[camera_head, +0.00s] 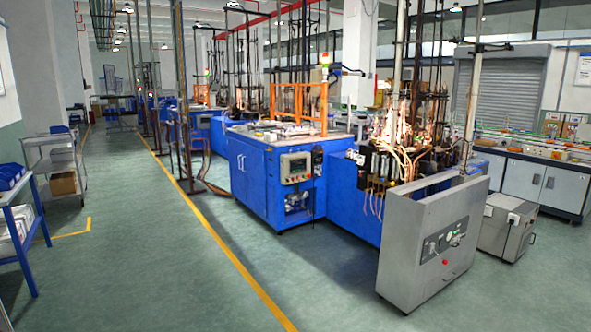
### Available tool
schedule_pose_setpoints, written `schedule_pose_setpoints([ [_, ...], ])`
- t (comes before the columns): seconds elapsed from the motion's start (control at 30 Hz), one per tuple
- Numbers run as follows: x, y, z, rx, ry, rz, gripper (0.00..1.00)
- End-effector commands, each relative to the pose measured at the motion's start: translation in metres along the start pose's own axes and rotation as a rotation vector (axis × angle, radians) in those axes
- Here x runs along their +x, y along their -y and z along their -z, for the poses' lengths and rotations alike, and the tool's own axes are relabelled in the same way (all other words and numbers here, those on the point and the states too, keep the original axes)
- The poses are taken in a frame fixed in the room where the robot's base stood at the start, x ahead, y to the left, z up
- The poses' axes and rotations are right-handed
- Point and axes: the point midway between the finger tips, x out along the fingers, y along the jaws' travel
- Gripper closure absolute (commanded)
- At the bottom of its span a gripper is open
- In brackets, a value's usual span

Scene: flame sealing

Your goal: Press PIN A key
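No key marked PIN A can be read from here. A small control panel (299,167) with a display and several buttons is on the blue machine cabinet (255,178). A narrow dark keypad unit (317,160) is mounted just right of it. The grey metal cabinet (405,255) at the front right also carries a panel with small knobs and buttons (443,241); its labels are too small to read. My gripper and arm are not in view.
Open green floor (140,250) lies in front, crossed by a yellow line (225,260). A blue table (22,225) and a grey cart (55,168) stand at the left. A smaller grey box (506,226) stands on the right, near a long workbench (535,180).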

Motion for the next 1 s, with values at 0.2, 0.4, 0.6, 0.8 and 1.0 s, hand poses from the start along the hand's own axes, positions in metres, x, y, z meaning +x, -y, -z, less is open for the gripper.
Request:
schedule_pose_setpoints([
  [0.2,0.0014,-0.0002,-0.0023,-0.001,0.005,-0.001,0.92],
  [0.4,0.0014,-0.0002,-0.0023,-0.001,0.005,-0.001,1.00],
  [0.6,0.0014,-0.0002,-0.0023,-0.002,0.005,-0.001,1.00],
  [0.8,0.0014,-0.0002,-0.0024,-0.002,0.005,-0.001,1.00],
  [1.0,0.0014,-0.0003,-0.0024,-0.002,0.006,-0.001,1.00],
])
